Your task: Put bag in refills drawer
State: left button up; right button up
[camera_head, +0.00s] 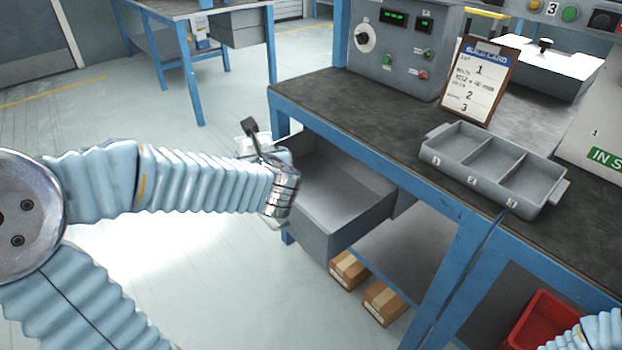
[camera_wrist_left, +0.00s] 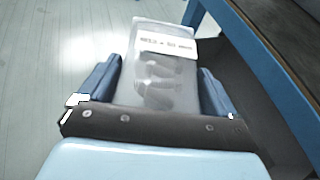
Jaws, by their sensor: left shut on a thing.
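A clear bag (camera_wrist_left: 165,75) with a white printed label and dark pieces inside sits between the fingers of my left gripper in the left wrist view. My left gripper (camera_head: 262,148) is shut on it; in the head view the wrist largely hides the bag. The grey drawer (camera_head: 345,225) under the bench is pulled open, and its visible floor is bare. The gripper is at the drawer's left end, near its rim; I cannot tell whether the bag is over the inside. My right gripper is out of view; only a piece of my right arm shows at the bottom right corner.
A grey three-compartment tray (camera_head: 493,168) and a clipboard card (camera_head: 478,80) stand on the bench top (camera_head: 390,120), beside a control box (camera_head: 400,45). Cardboard boxes (camera_head: 383,302) lie below the drawer. A red bin (camera_head: 545,318) is at lower right. Floor is open at left.

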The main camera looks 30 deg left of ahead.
pick_arm(q)
jog(key=w+d+f, duration=0.3)
jog(key=w+f, duration=0.1)
jog(key=w, duration=0.5)
send_over(307, 189)
jog(key=s, duration=0.1)
jog(key=f, duration=0.4)
jog(key=shift+a+f, duration=0.15)
jog(key=shift+a, duration=0.05)
jog(key=shift+w+d+f, duration=0.1)
jog(key=shift+w+f, duration=0.3)
jog(key=shift+f, duration=0.1)
jog(key=f, duration=0.3)
jog(key=shift+w+d+f, duration=0.1)
jog(key=shift+w+f, duration=0.1)
jog(key=shift+f, duration=0.05)
jog(key=shift+f+b, duration=0.6)
jog(key=shift+b, duration=0.15)
